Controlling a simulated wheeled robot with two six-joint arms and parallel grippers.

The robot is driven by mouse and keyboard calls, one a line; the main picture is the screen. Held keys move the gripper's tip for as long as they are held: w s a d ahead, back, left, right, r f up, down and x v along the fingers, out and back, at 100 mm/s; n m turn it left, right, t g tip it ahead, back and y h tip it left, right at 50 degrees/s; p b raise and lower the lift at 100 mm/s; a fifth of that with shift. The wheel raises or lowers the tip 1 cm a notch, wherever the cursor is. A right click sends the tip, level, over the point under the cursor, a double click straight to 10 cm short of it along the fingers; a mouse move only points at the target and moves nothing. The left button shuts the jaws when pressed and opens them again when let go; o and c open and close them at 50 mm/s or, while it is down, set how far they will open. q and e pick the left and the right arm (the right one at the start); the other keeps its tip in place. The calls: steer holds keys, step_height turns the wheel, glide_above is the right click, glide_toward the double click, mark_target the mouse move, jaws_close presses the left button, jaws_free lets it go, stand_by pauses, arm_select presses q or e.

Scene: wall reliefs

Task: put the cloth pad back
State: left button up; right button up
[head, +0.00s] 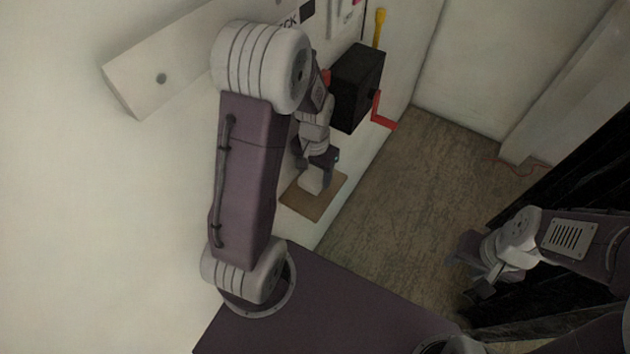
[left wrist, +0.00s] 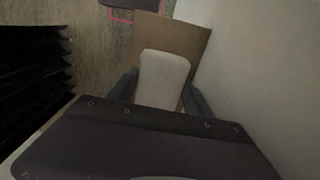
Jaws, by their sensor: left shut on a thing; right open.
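The cloth pad (head: 311,184) is a small pale block with rounded corners. My left gripper (head: 314,173) is shut on it, and the pad shows between the two fingers in the left wrist view (left wrist: 163,80). The pad is over a flat brown board (head: 326,205) by the white wall; the board also shows beyond the pad in the left wrist view (left wrist: 190,38). I cannot tell whether the pad touches the board. My right gripper (head: 466,268) is open and empty, far to the right over the floor.
A black box (head: 357,86) with a red bracket (head: 381,115) is on the wall past my left gripper, with a yellow handle (head: 379,28) beside it. A pale bar (head: 155,75) is on the wall at upper left. Dark curtain (head: 580,150) hangs at right. The floor between is clear.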

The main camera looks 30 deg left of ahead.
mark_target(315, 183)
arm_select(q)
steer(key=shift+f, duration=1.95)
steer(key=o, duration=1.3)
step_height(315, 183, up, 12)
steer(key=shift+r, duration=0.1)
steer(key=shift+n+t, duration=0.5)
steer(key=shift+t, duration=0.1)
steer(key=s+d+f, duration=0.1)
steer(key=s, duration=0.1)
steer(key=s+d+f, duration=0.1)
steer(key=s+d, duration=0.1)
steer(key=s, duration=0.1)
steer(key=s+d+f, duration=0.1)
steer(key=s+d, duration=0.1)
steer(key=s, duration=0.1)
steer(key=shift+f, duration=0.3)
